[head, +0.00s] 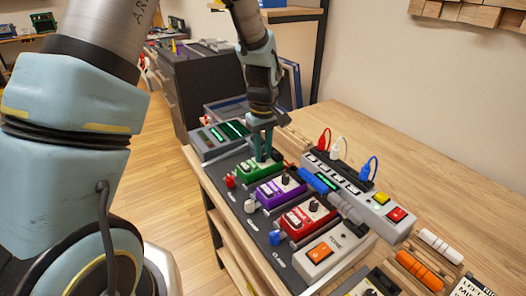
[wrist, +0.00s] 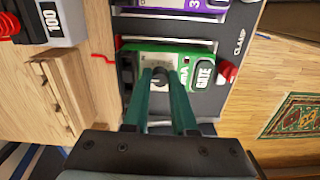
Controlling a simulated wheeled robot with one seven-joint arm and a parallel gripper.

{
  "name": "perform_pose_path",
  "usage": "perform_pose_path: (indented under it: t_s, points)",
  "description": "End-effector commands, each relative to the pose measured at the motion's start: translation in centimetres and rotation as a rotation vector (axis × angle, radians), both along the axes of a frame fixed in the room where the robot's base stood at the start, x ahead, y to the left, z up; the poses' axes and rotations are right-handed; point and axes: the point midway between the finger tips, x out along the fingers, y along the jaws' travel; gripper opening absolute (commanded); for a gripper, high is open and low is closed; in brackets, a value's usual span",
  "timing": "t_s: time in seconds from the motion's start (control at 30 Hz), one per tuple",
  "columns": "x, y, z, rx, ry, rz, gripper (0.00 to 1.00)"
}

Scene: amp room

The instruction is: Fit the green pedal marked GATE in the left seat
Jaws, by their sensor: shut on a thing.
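The green pedal (head: 250,169) sits at the far end of the black board (head: 222,173), in line with a purple pedal (head: 278,190) and a red pedal (head: 306,219). In the wrist view the green pedal (wrist: 190,52) shows its GATE label on the right. My gripper (head: 263,150) points down on it from above. In the wrist view the fingers (wrist: 162,76) are closed around a dark knob on the pedal's top. The seat under the pedal is hidden; I cannot tell whether the pedal is flush in it.
A grey power strip (head: 350,190) with coloured plugs stands to the right. A grey device with green displays (head: 220,138) stands behind. Bare wooden bench (head: 410,160) lies beyond the strip.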

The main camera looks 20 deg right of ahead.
Motion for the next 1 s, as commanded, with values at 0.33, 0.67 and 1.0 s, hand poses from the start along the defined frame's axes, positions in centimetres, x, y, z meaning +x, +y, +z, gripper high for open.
perform_pose_path:
  t_s: [0.33, 0.67, 1.0]
  points:
    - [0.01, -0.04, 0.05, -0.001, 0.0, 0.0, 0.53]
    - [-0.03, -0.11, -0.03, -0.002, 0.0, -0.001, 0.57]
    - [-0.04, -0.16, 0.23, -0.003, 0.0, -0.002, 0.57]
